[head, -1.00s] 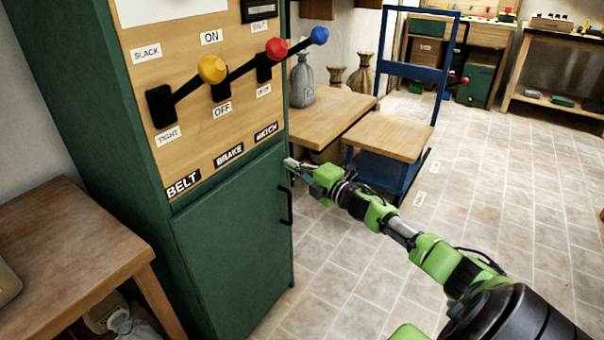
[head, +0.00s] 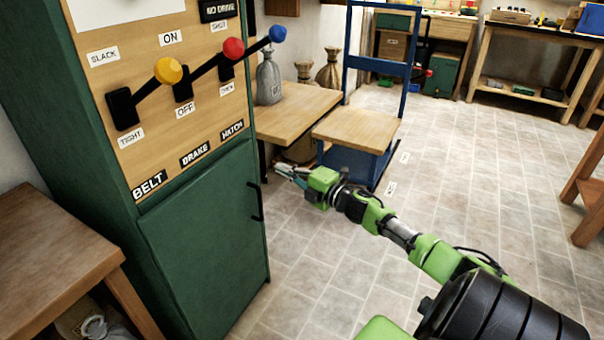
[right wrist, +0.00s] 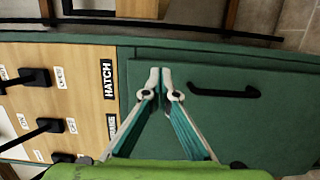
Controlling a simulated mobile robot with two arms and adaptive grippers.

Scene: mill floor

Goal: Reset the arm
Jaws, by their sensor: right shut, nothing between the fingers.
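My right arm reaches in from the lower right of the head view. Its gripper (head: 282,171) is shut and empty, in the air by the right side of the green cabinet (head: 205,240), past the black door handle (head: 256,201). In the right wrist view the fingertips (right wrist: 160,75) meet, with the green door and the handle (right wrist: 222,91) behind them. I cannot tell the exact gap to the cabinet. The panel above the door has three levers, with a yellow knob (head: 168,70), a red knob (head: 233,48) and a blue knob (head: 277,34). My left gripper is not in view.
A wooden table (head: 60,260) stands at the left. A wooden bench (head: 290,112) with a grey sack (head: 268,80) and a blue-framed cart (head: 355,133) stand behind my right gripper. Tiled floor (head: 470,180) is open at the right. A wooden stand (head: 592,190) is at the right edge.

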